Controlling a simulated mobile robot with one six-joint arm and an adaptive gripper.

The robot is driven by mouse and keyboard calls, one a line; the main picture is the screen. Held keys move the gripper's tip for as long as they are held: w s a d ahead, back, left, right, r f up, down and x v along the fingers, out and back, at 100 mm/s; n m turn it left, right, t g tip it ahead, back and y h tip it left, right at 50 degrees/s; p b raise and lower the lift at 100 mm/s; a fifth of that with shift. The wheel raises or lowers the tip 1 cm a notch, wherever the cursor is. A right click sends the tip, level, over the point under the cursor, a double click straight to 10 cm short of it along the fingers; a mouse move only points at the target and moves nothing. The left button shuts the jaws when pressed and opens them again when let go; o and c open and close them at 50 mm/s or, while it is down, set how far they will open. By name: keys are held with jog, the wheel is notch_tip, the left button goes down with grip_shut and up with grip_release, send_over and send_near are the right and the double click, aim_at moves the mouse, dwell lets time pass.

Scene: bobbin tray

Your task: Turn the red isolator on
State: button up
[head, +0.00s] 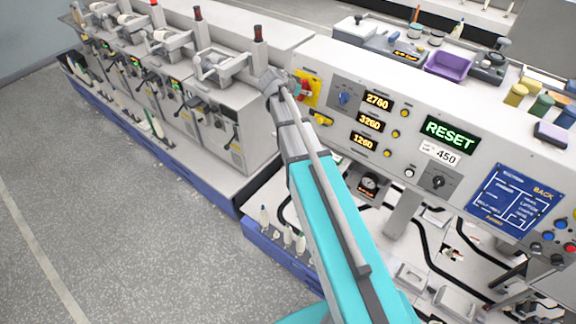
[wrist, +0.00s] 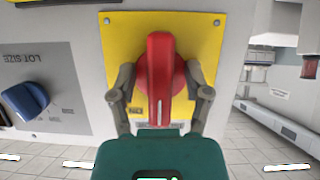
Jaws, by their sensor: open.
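The red isolator (wrist: 160,75) is a red rotary handle on a yellow plate (wrist: 120,35) fixed to the light grey panel. In the wrist view its handle stands upright in the picture. My gripper (wrist: 159,85) is open, with one finger on each side of the red handle. I cannot tell whether the fingers touch it. In the head view the isolator (head: 304,89) is at the left end of the panel, partly hidden by my gripper (head: 290,86). The yellow plate also shows there (head: 313,89).
A blue LOT SIZE knob (wrist: 27,100) is left of the plate in the wrist view. In the head view, lit number displays (head: 371,122) and a green RESET screen (head: 450,134) are to the right. A yellow part (head: 323,119) juts out below the isolator.

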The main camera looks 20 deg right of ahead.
jog(key=n+g+h, duration=0.1)
jog(key=n, duration=0.2)
jog(key=shift+f+g+b, duration=0.1)
jog(key=shift+g+b, duration=0.2)
jog(key=shift+b, duration=0.1)
jog(key=n+g+h+b, duration=0.1)
jog(key=n, duration=0.2)
jog(key=shift+h, duration=0.3)
jog(key=n+h+b, duration=0.1)
jog(key=n+b, duration=0.1)
jog(key=n, duration=0.2)
jog(key=shift+g+h+b, duration=0.3)
jog(key=shift+h, duration=0.1)
jog(key=n+h+b, duration=0.1)
jog(key=n+b, duration=0.1)
jog(key=n, duration=0.1)
jog(key=shift+n+h, duration=0.3)
jog(key=shift+n, duration=0.1)
jog(key=p+v, duration=0.3)
jog(key=v, duration=1.1)
jog(key=s+f+m+g+y+b, duration=0.1)
jog(key=s+f+y+b, duration=0.3)
jog(key=f, duration=0.9)
jog(key=s+d+f+g+y+b, duration=0.1)
jog(key=s+f+y+b, duration=0.4)
jog(key=s+f+b, duration=0.5)
jog(key=shift+s+d+f+m+y+b, duration=0.35)
jog(key=shift+s+f, duration=0.65)
jog(key=shift+f, duration=0.8)
